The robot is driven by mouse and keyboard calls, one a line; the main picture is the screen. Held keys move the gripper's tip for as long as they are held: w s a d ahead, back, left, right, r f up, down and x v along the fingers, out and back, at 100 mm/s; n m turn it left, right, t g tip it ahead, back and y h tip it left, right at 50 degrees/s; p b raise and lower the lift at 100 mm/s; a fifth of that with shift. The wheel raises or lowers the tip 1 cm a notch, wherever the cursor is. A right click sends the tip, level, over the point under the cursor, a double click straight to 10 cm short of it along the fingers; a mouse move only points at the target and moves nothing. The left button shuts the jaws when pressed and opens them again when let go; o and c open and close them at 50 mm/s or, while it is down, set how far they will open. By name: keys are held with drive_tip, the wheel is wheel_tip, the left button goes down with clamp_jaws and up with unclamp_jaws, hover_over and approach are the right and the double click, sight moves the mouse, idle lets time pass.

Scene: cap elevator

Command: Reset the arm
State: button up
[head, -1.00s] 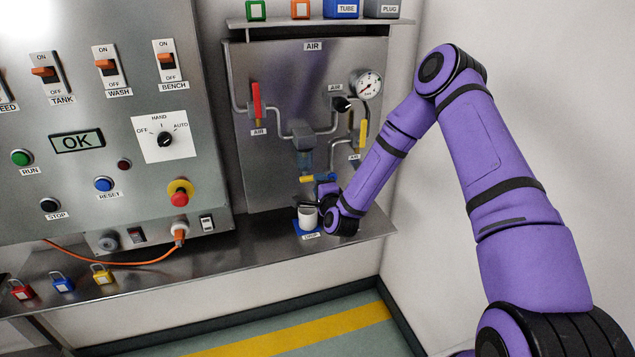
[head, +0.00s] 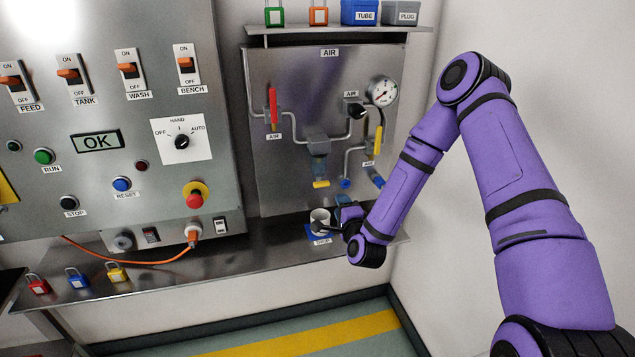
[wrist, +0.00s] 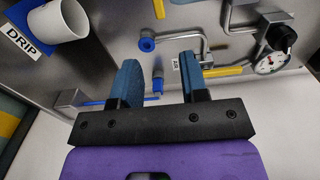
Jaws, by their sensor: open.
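My purple arm reaches down from the right in the head view. My gripper (head: 343,212) is low in front of the air panel (head: 285,170), just right of the white cup (head: 320,217). In the wrist view, the blue fingers of my gripper (wrist: 158,78) stand apart with nothing held between them. The white cup (wrist: 57,20) is at the upper left there, on the blue DRIP mat (wrist: 28,42), apart from the fingers. In the head view my wrist partly hides the gripper and the mat (head: 318,237).
A blue pipe fitting (wrist: 157,76) shows between the fingers, beyond them. The pressure gauge (head: 383,92), red handle (head: 273,108) and yellow handle (head: 378,140) are on the panel. The switch cabinet (head: 100,210) stands left. Several padlocks (head: 117,273) lie on the shelf. The right wall is bare.

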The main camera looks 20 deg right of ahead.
drive_tip(key=s+r+n+g+y, duration=0.1)
drive_tip(key=s+r+n+g, duration=0.25)
drive_tip(key=r+n, duration=0.55)
drive_tip(key=s+r+n+g, duration=0.3)
drive_tip(key=r+n+g, duration=0.1)
drive_tip(key=r, duration=0.9)
drive_tip(key=s+d+r+n+g, duration=0.1)
drive_tip(key=s+r, duration=0.3)
drive_tip(key=s, duration=0.6)
drive_tip(key=s+d+r+n+g, duration=0.2)
drive_tip(key=s+r, duration=0.2)
drive_tip(key=s, duration=0.6)
drive_tip(key=s+d+r+n+g+h, duration=0.1)
drive_tip(key=s+r, duration=0.4)
drive_tip(key=s, duration=0.5)
drive_tip(key=shift+s+d+n+g, duration=0.2)
drive_tip(key=shift+s+n+g, duration=0.2)
drive_tip(key=shift+n+g, duration=0.25)
drive_tip(key=shift+o, duration=0.4)
drive_tip(key=shift+w, duration=0.1)
